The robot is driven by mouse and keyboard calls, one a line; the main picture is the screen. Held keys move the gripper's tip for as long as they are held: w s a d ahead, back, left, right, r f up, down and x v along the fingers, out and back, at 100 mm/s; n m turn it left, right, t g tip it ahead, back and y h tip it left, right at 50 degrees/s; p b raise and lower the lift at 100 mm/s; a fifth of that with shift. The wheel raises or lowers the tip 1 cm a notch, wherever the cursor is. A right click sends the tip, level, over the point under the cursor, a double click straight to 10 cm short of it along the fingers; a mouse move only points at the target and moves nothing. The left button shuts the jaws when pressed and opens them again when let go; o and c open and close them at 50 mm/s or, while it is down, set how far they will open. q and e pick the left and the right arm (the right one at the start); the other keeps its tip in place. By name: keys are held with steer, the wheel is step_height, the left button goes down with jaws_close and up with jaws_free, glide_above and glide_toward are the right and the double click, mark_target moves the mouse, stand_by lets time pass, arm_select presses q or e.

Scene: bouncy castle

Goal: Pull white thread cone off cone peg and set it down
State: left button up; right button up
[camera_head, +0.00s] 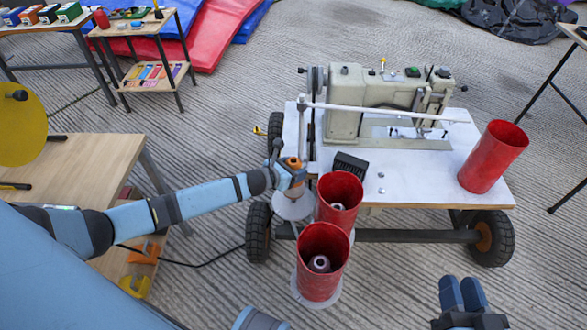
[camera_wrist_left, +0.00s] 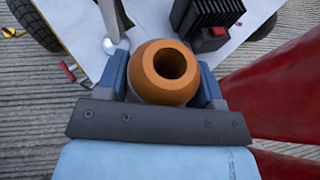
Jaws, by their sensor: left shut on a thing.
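My left gripper (camera_head: 290,178) is shut on an orange-brown round piece (camera_wrist_left: 166,72) with a hole in its top. That piece stands over a pale round plate (camera_head: 293,208) at the table's front left. Two red open-topped tubes (camera_head: 308,284) stand beside and in front of it. Each tube has a pale cone top inside, one in the near tube (camera_head: 320,263) and one in the far tube (camera_head: 338,207). Their lower parts are hidden. I cannot make out a plainly white thread cone in my left gripper. My right gripper (camera_head: 462,292) is empty at the bottom right, its fingers close together.
A sewing machine (camera_head: 390,105) stands on the white wheeled table (camera_head: 420,175). A black finned block (camera_head: 350,163) lies near the left gripper. The table's front middle is clear. A wooden table (camera_head: 85,165) is at the left.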

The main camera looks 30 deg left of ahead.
steer(key=shift+w+d+f+h, duration=0.15)
steer(key=shift+d+f+h, duration=0.15)
steer(key=shift+d+f+g+p, duration=0.1)
steer(key=shift+g+p, duration=0.2)
steer(key=shift+s+d+f+g+h+p, duration=0.15)
steer(key=shift+f+g+h+p, duration=0.1)
steer(key=shift+f, duration=0.35)
steer(key=shift+s+d+f+g+h+p, duration=0.15)
steer(key=shift+f+g+p, duration=0.1)
steer(key=shift+f, duration=0.35)
steer(key=shift+d, duration=0.1)
steer(key=shift+r+p, duration=2)
steer(key=shift+r, duration=0.1)
